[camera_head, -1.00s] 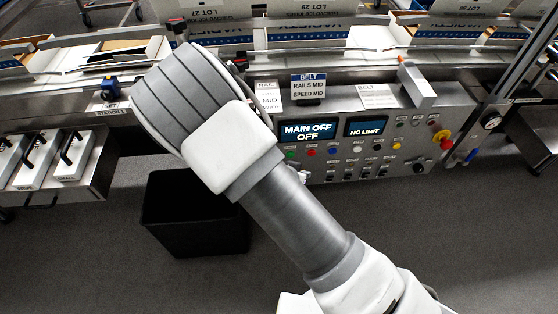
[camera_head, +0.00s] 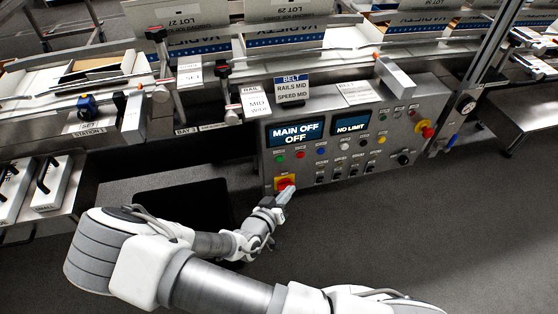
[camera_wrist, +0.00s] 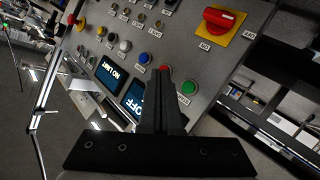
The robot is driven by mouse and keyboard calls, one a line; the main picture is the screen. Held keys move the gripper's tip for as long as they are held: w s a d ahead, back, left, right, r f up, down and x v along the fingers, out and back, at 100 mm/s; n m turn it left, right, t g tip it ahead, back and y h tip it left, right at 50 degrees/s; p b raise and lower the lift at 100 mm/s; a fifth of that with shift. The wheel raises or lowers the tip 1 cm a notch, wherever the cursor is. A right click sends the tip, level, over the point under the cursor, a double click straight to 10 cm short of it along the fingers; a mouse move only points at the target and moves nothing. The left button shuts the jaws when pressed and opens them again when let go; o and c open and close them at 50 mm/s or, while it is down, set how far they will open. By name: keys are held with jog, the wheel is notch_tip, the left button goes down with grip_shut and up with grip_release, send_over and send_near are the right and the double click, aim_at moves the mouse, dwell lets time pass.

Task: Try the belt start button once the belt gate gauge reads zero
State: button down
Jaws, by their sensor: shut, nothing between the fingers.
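The control panel (camera_head: 345,140) shows a green button (camera_head: 279,157) at its left, beside red and blue buttons; the labels are too small to read. The green button also shows in the wrist view (camera_wrist: 189,87), just right of my fingers. My gripper (camera_head: 288,191) is shut and empty, at the panel's lower left, close to a red rotary switch (camera_head: 285,184) on a yellow plate. I cannot tell whether they touch.
The left display (camera_head: 295,134) reads MAIN OFF, OFF; the right display (camera_head: 351,124) reads NO LIMIT. A red mushroom button (camera_head: 427,131) sits at the panel's right. Floor right of my arm is clear.

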aim_at(280, 159)
jog(key=w+a+b, duration=0.2)
jog(key=w, duration=0.6)
jog(key=shift+w+a, duration=0.2)
jog(key=shift+a, duration=0.05)
jog(key=shift+w, duration=0.15)
dwell(1.9)
jog(key=shift+w+a+b, duration=0.1)
jog(key=shift+w+b, duration=0.15)
jog(key=shift+b, duration=0.05)
jog(key=shift+w+a, duration=0.15)
jog(key=shift+w, duration=0.35)
dwell(0.6)
dwell(0.3)
jog(key=shift+s+d, duration=0.25)
jog(key=shift+s, duration=0.65)
